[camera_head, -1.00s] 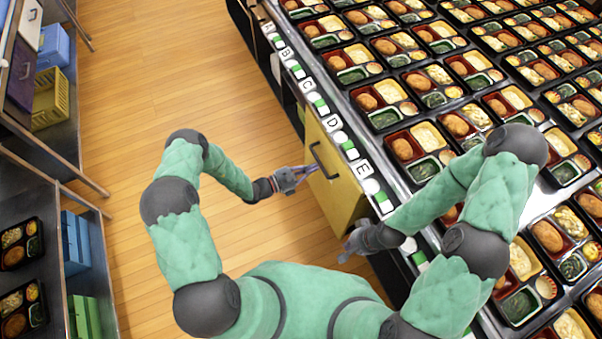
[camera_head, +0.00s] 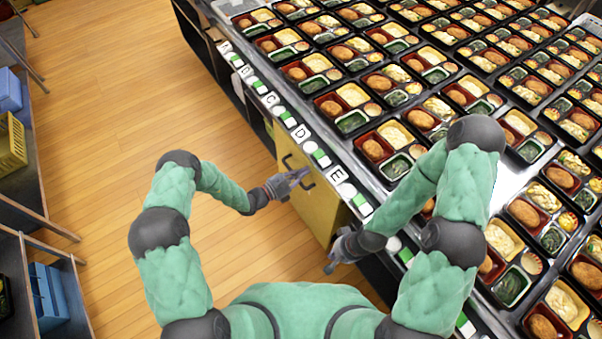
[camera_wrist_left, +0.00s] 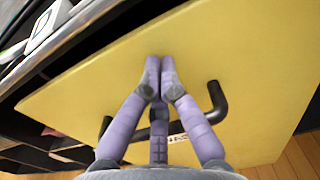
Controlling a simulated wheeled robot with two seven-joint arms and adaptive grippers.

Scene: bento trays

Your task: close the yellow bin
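The yellow bin (camera_head: 325,212) is under the counter, below labels D and E, with a black handle on its front. Its yellow front panel (camera_wrist_left: 245,60) fills much of the left wrist view, with a dark gap between its upper edge and the counter. My left gripper (camera_head: 303,174) is at the panel beside the handle. In the left wrist view its fingertips (camera_wrist_left: 160,64) are together, over the panel and above the handle (camera_wrist_left: 216,103), holding nothing; contact is unclear. My right gripper (camera_head: 332,264) hangs low by the bin's near side; its fingers are too small to judge.
The counter (camera_head: 228,10) carries many bento trays and a row of lettered labels along its edge. Wooden floor (camera_head: 130,90) is open to the left. Shelves with a yellow crate (camera_head: 12,145) and a blue bin (camera_head: 48,295) stand at the far left.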

